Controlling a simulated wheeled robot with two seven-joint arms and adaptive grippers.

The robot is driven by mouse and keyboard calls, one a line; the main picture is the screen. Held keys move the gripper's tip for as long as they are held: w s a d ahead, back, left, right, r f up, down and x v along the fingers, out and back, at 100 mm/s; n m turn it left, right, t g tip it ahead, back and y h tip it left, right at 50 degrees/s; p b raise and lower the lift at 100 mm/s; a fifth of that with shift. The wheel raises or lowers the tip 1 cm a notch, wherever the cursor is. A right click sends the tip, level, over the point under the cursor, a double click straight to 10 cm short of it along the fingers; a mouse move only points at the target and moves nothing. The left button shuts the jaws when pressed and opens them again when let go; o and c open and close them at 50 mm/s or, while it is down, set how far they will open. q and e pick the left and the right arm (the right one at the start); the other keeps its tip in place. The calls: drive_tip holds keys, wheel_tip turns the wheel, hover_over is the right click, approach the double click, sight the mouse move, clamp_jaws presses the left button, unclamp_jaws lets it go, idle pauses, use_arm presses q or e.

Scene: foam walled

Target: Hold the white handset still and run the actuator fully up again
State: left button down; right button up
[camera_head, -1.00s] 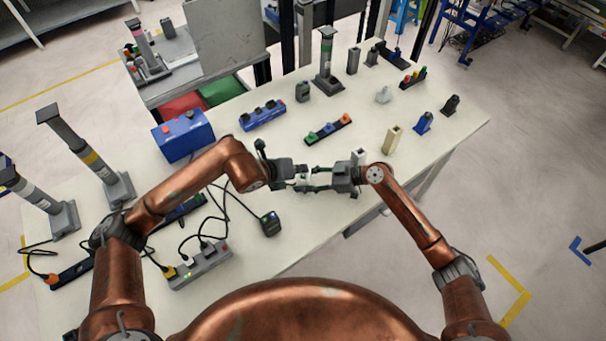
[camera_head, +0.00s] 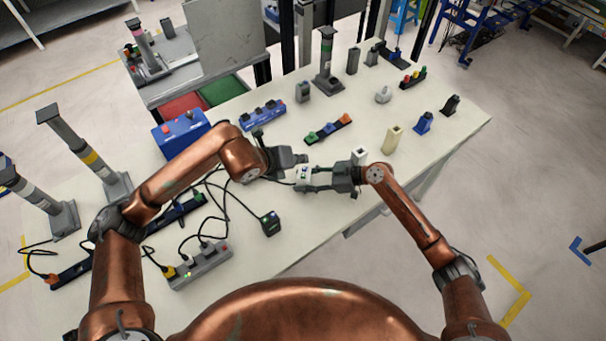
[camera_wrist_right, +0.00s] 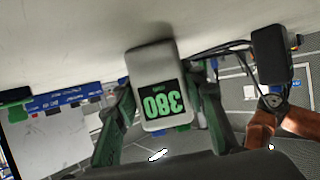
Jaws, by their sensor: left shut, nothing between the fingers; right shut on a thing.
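The white handset (camera_head: 304,176) is between the fingers of my right gripper (camera_head: 318,179), which is shut on it above the table. In the right wrist view the handset (camera_wrist_right: 154,85) shows a dark display with green digits, upside down, that look like 380. My left gripper (camera_head: 301,159) is shut and empty, just above and left of the handset in the head view, apparently apart from it. Column actuators stand on the table: one with a yellow band (camera_head: 92,160), one with a white band (camera_head: 38,196) and one with a green band (camera_head: 326,62). Which one the handset drives is unclear.
A grey power strip (camera_head: 200,265) with cables and a black box (camera_head: 270,223) lie at the front left. A blue box (camera_head: 183,134) stands behind my left arm. A cream block (camera_head: 392,139) and several small parts occupy the right side. The front middle of the table (camera_head: 315,225) is clear.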

idle(0.3)
drive_tip(key=o, duration=1.3)
